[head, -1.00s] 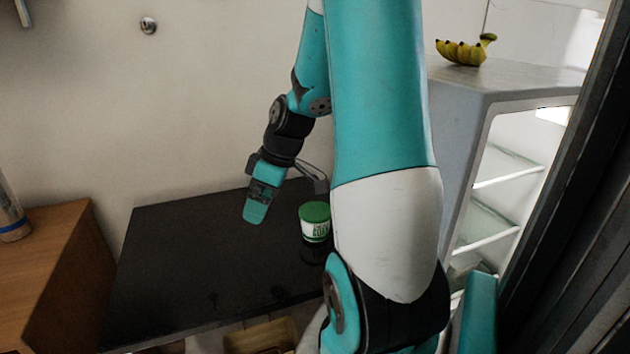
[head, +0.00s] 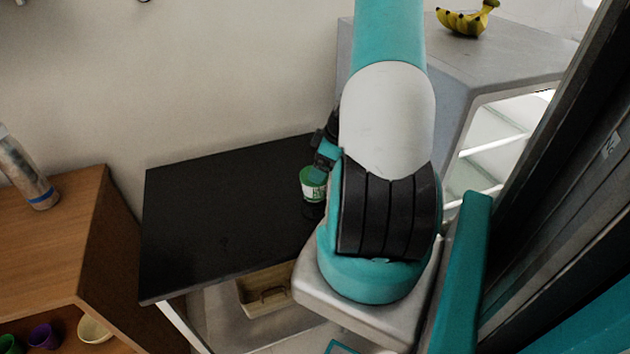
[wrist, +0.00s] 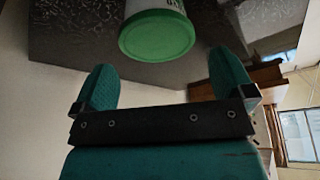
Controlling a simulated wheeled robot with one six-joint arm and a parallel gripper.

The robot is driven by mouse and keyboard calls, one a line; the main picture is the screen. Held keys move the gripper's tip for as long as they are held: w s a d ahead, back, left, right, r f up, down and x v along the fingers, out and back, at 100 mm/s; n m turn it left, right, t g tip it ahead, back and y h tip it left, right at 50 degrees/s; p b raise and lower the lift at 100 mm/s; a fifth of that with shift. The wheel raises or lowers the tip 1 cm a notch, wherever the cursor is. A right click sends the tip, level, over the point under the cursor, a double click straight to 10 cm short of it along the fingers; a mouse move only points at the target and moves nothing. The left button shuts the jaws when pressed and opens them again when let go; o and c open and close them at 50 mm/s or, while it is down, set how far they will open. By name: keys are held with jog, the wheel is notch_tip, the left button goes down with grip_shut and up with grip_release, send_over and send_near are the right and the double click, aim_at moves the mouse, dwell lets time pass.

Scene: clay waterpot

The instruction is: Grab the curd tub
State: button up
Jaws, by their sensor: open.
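The curd tub (head: 312,184) is a small white tub with a green lid, standing on the black tabletop (head: 215,220) near its right part. My arm hides some of what is beside it. In the wrist view the tub (wrist: 157,33) shows at the top centre, its green lid toward the camera. My gripper (wrist: 160,78) is open, its two teal fingers apart, with the lid ahead of the gap between them and nothing held. In the head view only a small part of my gripper shows, just above the tub; my arm covers the rest.
A grey fridge (head: 450,75) with its door open stands at the right, with bananas (head: 467,20) on top. A wooden shelf unit (head: 60,235) with a bottle (head: 28,172) is at the left. A drawer or tray (head: 265,292) is below the black top. The left of the black top is clear.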

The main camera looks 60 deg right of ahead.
aim_at(312, 192)
jog(key=shift+p+x, duration=1)
jog(key=shift+x, duration=2.45)
jog(key=shift+d, duration=0.2)
jog(key=c, duration=0.9)
jog(key=shift+r, duration=0.1)
